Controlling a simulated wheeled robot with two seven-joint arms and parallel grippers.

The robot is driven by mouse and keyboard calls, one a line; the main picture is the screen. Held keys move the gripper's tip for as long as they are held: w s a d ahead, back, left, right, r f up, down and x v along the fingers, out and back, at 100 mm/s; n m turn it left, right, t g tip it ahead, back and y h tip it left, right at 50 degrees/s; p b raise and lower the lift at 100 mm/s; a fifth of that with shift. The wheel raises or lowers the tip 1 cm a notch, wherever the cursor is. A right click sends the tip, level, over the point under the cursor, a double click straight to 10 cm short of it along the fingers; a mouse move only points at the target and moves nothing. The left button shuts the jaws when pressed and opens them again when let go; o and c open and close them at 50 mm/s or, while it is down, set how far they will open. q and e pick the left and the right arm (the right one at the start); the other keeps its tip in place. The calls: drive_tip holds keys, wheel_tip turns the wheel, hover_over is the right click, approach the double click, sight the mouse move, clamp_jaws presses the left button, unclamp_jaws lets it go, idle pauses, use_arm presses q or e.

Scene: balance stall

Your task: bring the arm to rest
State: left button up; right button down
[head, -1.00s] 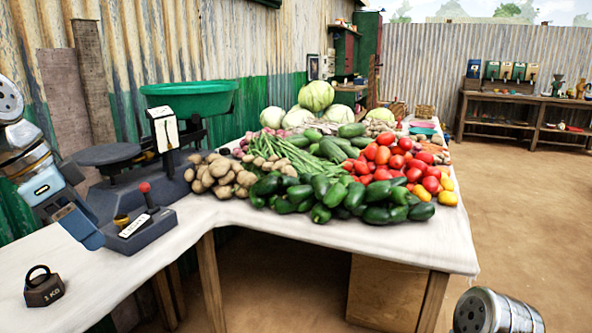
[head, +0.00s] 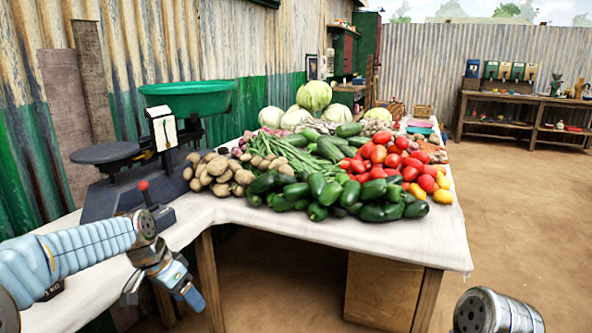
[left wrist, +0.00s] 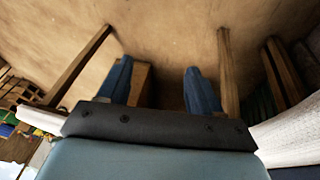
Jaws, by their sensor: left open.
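My left arm (head: 75,258) comes in from the lower left, in front of the white-clothed table's near edge. My left gripper (head: 190,297) hangs at its end, pointing down and right, apart from the table goods. In the left wrist view its two blue fingers (left wrist: 158,80) stand well apart with nothing between them, only dirt floor and table legs beyond. A rounded metal part of my right arm (head: 495,312) shows at the lower right; its gripper is out of frame.
The balance scale (head: 130,190) with its green pan (head: 188,97) stands on the table (head: 330,228) behind my left arm. The iron weight is mostly hidden by my arm. Open floor (head: 530,220) lies right.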

use_arm(q)
drive_tip(key=s+d+f+n, duration=0.1)
drive_tip(key=d+f, duration=0.1)
drive_tip(key=f, duration=0.6)
drive_tip(key=s+d+f+n, duration=0.1)
drive_tip(key=d+f, duration=0.2)
drive_tip(key=f, duration=0.4)
drive_tip(key=s+d+f+n, duration=0.3)
drive_tip(key=s+d+f, duration=0.1)
drive_tip(key=s+f, duration=0.6)
drive_tip(key=s+d+f+n+g, duration=0.1)
drive_tip(key=s+d+f+n, duration=0.2)
drive_tip(key=s+f, duration=0.7)
drive_tip(key=shift+s+d+f+g+h, duration=0.3)
drive_tip(key=shift+s+d+f, duration=0.1)
drive_tip(key=shift+s+d, duration=0.65)
